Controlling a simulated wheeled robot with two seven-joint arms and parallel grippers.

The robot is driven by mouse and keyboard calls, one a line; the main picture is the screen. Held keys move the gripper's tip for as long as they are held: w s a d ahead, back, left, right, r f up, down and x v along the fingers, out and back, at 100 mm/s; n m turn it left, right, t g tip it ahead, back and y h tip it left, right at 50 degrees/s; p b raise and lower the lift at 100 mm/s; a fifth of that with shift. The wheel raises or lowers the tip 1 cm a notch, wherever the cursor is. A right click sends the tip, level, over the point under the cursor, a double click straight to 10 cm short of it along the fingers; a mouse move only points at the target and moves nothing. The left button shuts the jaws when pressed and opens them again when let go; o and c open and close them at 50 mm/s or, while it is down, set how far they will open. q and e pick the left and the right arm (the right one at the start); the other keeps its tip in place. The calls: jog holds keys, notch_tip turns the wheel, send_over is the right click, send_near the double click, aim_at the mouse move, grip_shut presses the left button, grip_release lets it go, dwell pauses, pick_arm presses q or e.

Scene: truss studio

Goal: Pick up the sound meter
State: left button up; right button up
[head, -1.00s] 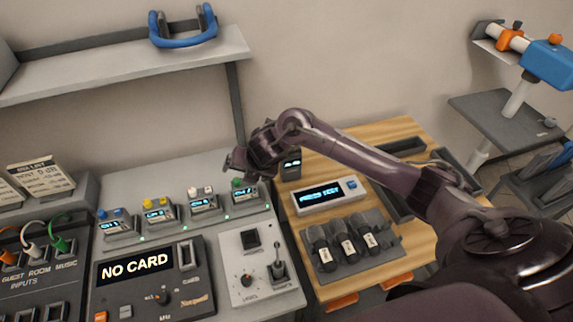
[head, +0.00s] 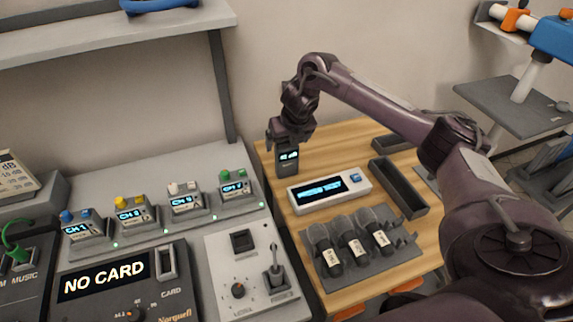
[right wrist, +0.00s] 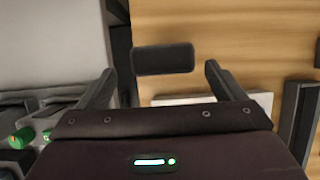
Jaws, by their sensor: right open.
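The sound meter (head: 288,162) is a small dark upright block with a lit screen, standing on the wooden table top left of the white display box. In the right wrist view its dark top (right wrist: 163,58) lies ahead of and between my fingertips. My right gripper (head: 288,137) is open and points down right above the meter, its fingers close to the meter's top in the head view. In the right wrist view both fingers of the right gripper (right wrist: 160,72) are spread with a gap to the meter on each side. My left gripper is out of view.
The white display box (head: 329,191) stands close right of the meter. Several microphones (head: 352,242) lie on a grey mat in front. A dark tray (head: 399,188) is to the right. The grey console (head: 150,185) with knobs borders the table on the left.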

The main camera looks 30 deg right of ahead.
aim_at(287, 147)
jog(key=x, duration=0.2)
jog(key=p+x, duration=0.1)
jog(key=x, duration=0.1)
jog(key=shift+w+d+f, duration=0.15)
jog(key=shift+d+f, duration=0.1)
jog(key=shift+f, duration=0.05)
jog(key=shift+w+f, duration=0.2)
jog(key=shift+f, duration=0.2)
jog(key=shift+r, duration=0.1)
jog(key=c, duration=1.5)
jog(key=shift+r, duration=0.15)
notch_tip(287, 147, up, 9)
jog(key=shift+f+b, duration=0.1)
jog(key=shift+b, duration=0.4)
notch_tip(287, 147, up, 11)
jog(key=p, duration=0.5)
